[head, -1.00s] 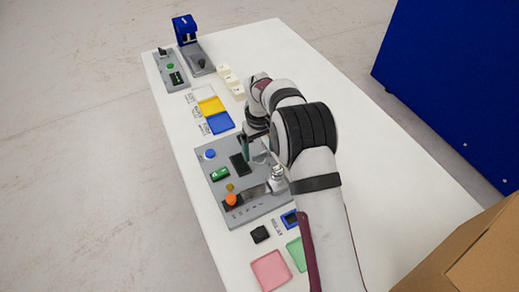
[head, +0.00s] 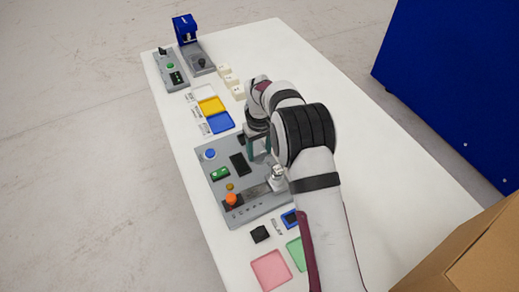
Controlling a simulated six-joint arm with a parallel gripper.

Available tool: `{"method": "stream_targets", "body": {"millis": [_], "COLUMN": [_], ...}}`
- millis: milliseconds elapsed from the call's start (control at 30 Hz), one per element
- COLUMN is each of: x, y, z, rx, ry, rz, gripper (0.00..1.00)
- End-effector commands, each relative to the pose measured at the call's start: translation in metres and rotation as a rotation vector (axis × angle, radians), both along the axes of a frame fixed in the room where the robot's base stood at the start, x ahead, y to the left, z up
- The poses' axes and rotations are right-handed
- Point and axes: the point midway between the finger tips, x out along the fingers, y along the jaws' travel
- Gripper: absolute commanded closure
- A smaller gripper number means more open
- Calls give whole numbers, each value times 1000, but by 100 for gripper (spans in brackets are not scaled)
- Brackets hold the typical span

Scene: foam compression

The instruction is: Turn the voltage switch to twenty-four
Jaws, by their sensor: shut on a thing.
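The grey control panel (head: 262,209) lies on the white table, below and left of my arm. My gripper (head: 260,157) points down at the panel's right side, with its teal fingers low over the surface. It is shut on a small part there, apparently the voltage switch, which the fingers and hand hide. The switch's setting and markings cannot be read. The panel also carries a blue button (head: 209,154), a green part (head: 220,174), a dark rectangle (head: 238,163), a small brass knob (head: 230,187) and an orange knob (head: 231,199).
Yellow (head: 211,105) and blue (head: 220,122) trays lie beyond the panel, pink (head: 271,270) and green (head: 296,254) ones nearer. A black block (head: 260,234) sits beside the panel. A blue-topped device (head: 185,28) stands far off. A cardboard box (head: 470,255) is at right.

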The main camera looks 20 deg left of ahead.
Motion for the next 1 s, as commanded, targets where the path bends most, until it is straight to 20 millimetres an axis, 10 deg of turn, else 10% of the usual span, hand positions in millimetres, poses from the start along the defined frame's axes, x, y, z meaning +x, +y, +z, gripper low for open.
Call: {"method": "stream_targets", "body": {"millis": [1000], "x": [1], "y": [0], "z": [0], "rx": [3], "ry": [-2], "rz": [-761], "gripper": [98]}}
